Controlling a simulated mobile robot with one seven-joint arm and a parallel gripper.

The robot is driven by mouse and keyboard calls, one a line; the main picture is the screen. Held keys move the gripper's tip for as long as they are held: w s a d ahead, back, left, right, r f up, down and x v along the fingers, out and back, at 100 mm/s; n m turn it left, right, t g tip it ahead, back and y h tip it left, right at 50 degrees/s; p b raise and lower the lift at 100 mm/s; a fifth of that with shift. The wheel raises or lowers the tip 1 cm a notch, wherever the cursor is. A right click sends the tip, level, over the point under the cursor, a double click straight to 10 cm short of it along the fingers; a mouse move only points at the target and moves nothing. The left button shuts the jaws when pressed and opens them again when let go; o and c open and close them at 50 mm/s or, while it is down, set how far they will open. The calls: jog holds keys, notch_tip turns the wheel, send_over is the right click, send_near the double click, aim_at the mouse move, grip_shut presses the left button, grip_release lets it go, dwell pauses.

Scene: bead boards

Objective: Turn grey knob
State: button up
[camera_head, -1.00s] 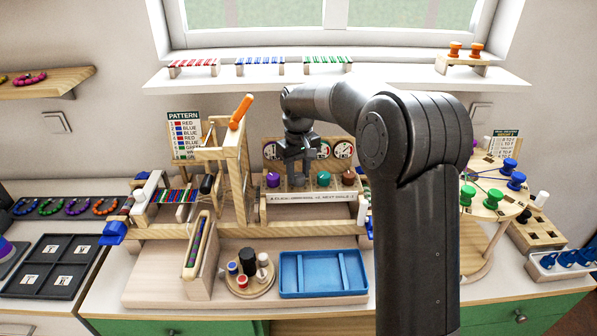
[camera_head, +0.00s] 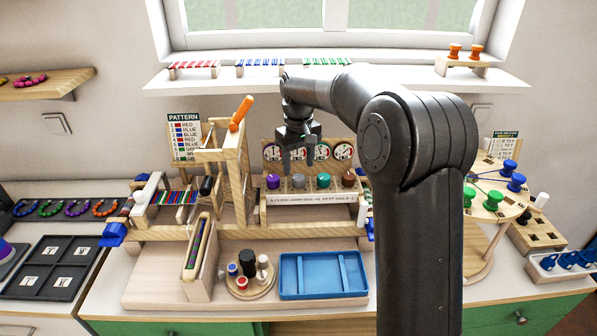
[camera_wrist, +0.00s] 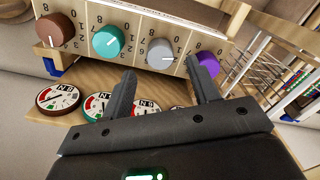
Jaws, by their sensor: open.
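The grey knob (camera_head: 298,181) sits in a row on a wooden panel, between the purple knob (camera_head: 273,181) and the teal knob (camera_head: 323,180). In the wrist view the grey knob (camera_wrist: 160,53) has a white pointer line and digits around it. My gripper (camera_head: 300,170) is open and empty, above and in front of the dials, just over the knob row. In the wrist view its fingertips (camera_wrist: 160,72) lie apart, with the grey knob beyond and between them and the purple knob (camera_wrist: 205,66) close to the right fingertip. No contact with the grey knob shows.
A brown knob (camera_head: 348,180) ends the row on the right. Round dials (camera_head: 343,151) stand behind the knobs. A wooden frame with an orange handle (camera_head: 241,112) rises to the left. A blue tray (camera_head: 322,294) lies in front.

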aim_at(299, 177)
notch_tip(299, 177, up, 7)
dwell(0.3)
jog(key=shift+f, duration=0.1)
jog(key=s+d+r+m+t, duration=0.1)
jog(key=s+d+r+t, duration=0.15)
jog(key=s, duration=0.65)
jog(key=s+d+r+m+t, duration=0.1)
jog(key=s+d+r+m, duration=0.2)
jog(key=s, duration=0.7)
jog(key=s+d+f+m+t, duration=0.1)
jog(key=s+d+f, duration=0.2)
jog(key=s, duration=0.5)
jog(key=s+d+f+m+t, duration=0.1)
jog(key=s+d+f, duration=0.2)
jog(key=s, duration=0.6)
jog(key=shift+d+f, duration=0.25)
jog(key=shift+f, duration=0.55)
dwell(2.9)
